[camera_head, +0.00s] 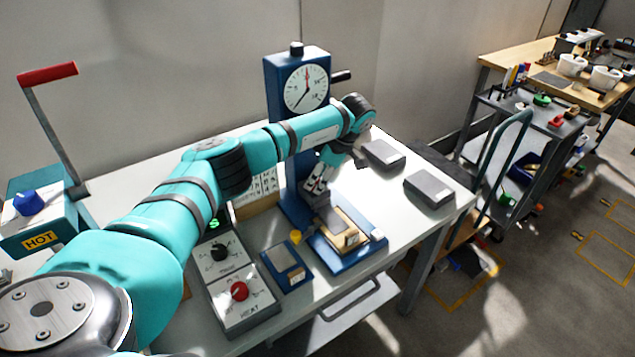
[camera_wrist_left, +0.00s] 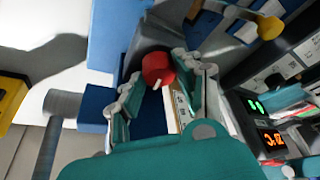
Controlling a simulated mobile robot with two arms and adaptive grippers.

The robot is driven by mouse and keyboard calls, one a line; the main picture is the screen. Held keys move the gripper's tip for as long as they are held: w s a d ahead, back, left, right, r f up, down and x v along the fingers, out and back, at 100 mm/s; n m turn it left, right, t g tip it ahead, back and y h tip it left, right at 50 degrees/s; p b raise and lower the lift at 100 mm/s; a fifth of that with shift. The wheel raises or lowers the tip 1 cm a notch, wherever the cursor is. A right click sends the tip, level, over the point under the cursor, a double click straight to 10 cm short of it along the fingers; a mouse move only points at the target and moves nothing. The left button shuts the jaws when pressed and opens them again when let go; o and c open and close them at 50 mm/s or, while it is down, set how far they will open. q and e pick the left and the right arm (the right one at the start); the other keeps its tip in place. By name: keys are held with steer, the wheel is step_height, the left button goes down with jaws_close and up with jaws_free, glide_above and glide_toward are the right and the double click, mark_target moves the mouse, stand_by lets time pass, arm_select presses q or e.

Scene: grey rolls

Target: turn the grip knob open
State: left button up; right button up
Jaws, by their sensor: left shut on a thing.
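The grip knob (camera_wrist_left: 158,70) is red and round with a pale pointer mark. It shows between my left gripper's fingertips in the left wrist view. My left gripper (camera_wrist_left: 157,88) is shut on the knob. The knob is hidden behind the gripper there. My right gripper is not in view.
A control box with a black knob (camera_head: 220,252) and a red HEAT knob (camera_head: 239,291) stands left of the base. A small blue tray (camera_head: 286,268) and a yellow ball-ended lever (camera_head: 296,236) are close by. Two grey blocks, one at the back (camera_head: 382,154), lie on the right.

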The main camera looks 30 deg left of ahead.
arm_select(q)
steer(key=n+g+b, duration=0.1)
steer(key=n, duration=0.3)
steer(key=shift+w+h+b, duration=0.1)
steer(key=shift+h+b, duration=0.3)
steer(key=shift+n+g+h+b, duration=0.3)
steer(key=shift+n+g+b, duration=0.1)
steer(key=shift+n, duration=0.5)
steer(key=shift+r, duration=0.1)
steer(key=o, duration=1.1)
steer(key=shift+o, duration=0.2)
steer(key=v, duration=0.7)
steer(key=shift+r, duration=0.15)
steer(key=shift+w, duration=0.1)
